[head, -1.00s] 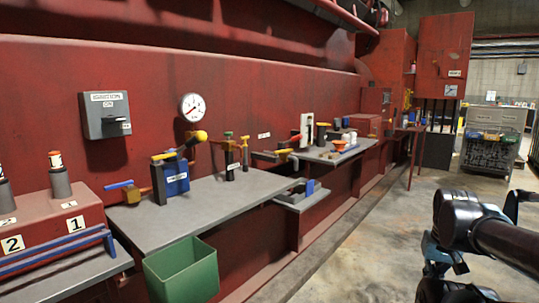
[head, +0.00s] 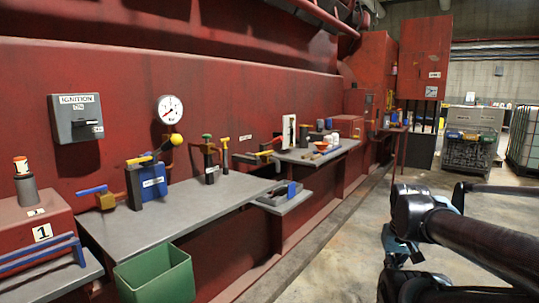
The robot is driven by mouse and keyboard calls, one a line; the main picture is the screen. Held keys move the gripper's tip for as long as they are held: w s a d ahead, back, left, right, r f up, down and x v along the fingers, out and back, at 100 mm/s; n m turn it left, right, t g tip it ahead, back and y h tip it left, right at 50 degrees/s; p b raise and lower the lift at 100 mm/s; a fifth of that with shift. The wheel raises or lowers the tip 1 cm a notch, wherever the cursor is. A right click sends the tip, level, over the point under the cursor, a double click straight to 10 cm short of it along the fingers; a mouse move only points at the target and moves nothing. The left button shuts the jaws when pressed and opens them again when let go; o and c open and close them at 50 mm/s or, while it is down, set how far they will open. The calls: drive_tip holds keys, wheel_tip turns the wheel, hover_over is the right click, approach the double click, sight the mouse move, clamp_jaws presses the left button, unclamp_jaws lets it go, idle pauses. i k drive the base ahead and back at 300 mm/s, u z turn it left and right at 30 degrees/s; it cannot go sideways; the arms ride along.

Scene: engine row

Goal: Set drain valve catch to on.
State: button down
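No part can be read as the drain valve catch; most labels are too small to tell. Candidates stand along the red engine wall: a blue-handled valve (head: 103,195) at the left of a grey shelf, and a blue block with a yellow-knobbed lever (head: 150,180) beside it. Further right are a green-topped valve (head: 208,158), a yellow T-handle (head: 225,152) and a yellow-and-red-handled valve (head: 262,155). Parts of my dark arm fill the lower right, apart from all of these. My gripper cannot be made out.
A grey ignition switch box (head: 77,117) and a gauge (head: 170,109) are on the wall. A green bin (head: 155,280) hangs at the front of the grey shelf (head: 165,212). Concrete floor (head: 345,245) is open along the row. A cart (head: 470,145) stands at the far right.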

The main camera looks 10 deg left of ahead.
sight(264, 153)
drive_tip(key=i, duration=0.85)
drive_tip(key=z, duration=0.05)
